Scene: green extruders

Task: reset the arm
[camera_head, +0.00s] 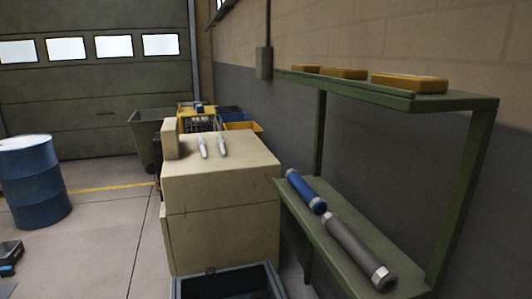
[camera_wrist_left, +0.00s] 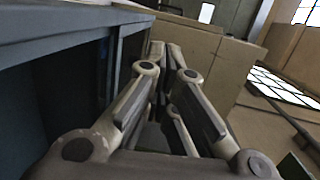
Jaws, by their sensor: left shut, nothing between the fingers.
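My left gripper (camera_wrist_left: 166,50) fills the middle of the left wrist view, its fingers closed together with nothing seen between them. A blue-grey box-like structure (camera_wrist_left: 60,30) stands close to its left, and a beige surface (camera_wrist_left: 195,45) lies beyond the fingertips. How far the fingertips are from either is hard to tell. Neither gripper appears in the head view, and my right gripper is in neither view.
A green shelf unit (camera_head: 448,100) at the right holds a blue cylinder (camera_head: 305,190), a grey cylinder (camera_head: 352,246) and yellow cases (camera_head: 408,82). Two slender white items lie on a beige cabinet (camera_head: 220,215). A grey open bin (camera_head: 190,288) stands in front. A blue barrel (camera_head: 36,180) stands left; floor between is clear.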

